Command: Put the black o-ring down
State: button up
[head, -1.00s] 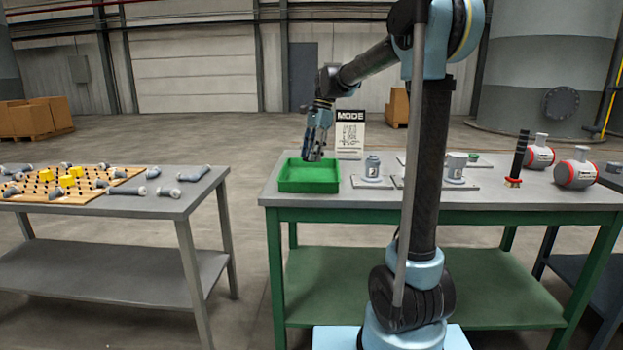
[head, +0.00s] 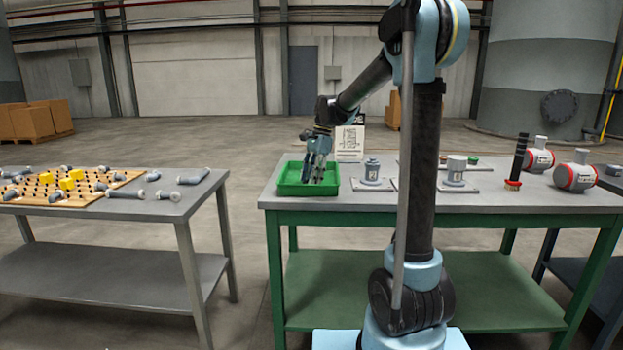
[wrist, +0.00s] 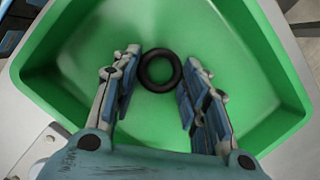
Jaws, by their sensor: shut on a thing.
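The black o-ring (wrist: 160,71) is between the two fingers of my gripper (wrist: 160,80) in the wrist view, near their tips. The fingers are shut on it from left and right. Below it in that view lies the green tray (wrist: 272,112), with a bare floor and sloped walls. In the head view my gripper (head: 316,176) points down over the green tray (head: 308,190), low near its rim. The o-ring cannot be made out in the head view. Whether it touches the tray floor is hard to tell.
The tray stands at the left end of the green-framed table (head: 440,205). Grey fittings on plates (head: 372,172), a brush (head: 517,162) and red-banded vessels (head: 575,175) stand to its right. A mode sign (head: 350,140) stands behind. A separate table (head: 160,208) is at left.

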jog(key=shift+s+f, duration=0.1)
jog(key=shift+f, duration=0.2)
jog(key=shift+c, duration=0.2)
jog(key=shift+o, duration=0.2)
jog(key=shift+f, duration=0.1)
jog(key=o, duration=0.7)
jog(key=shift+f, duration=0.1)
jog(key=shift+c, duration=0.2)
jog(key=shift+o, duration=0.3)
jog(key=shift+f, duration=0.1)
jog(key=v, duration=1.3)
jog(key=s+d+f+n+t+h, duration=0.1)
jog(key=s+d+f+n, duration=0.3)
jog(key=s, duration=0.5)
jog(key=s+d+f+n+t, duration=0.1)
jog(key=s+d+f+n, duration=0.15)
jog(key=s+d, duration=0.55)
jog(key=s+d+f+n+t+h, duration=0.1)
jog(key=s+d+f+n, duration=0.1)
jog(key=s+f, duration=0.6)
jog(key=s+d+f+n, duration=0.3)
jog(key=s+d+f, duration=0.1)
jog(key=s+f, duration=0.5)
jog(key=shift+s+f+t+h, duration=0.25)
jog(key=shift+f+t+h, duration=0.15)
jog(key=shift+f, duration=0.25)
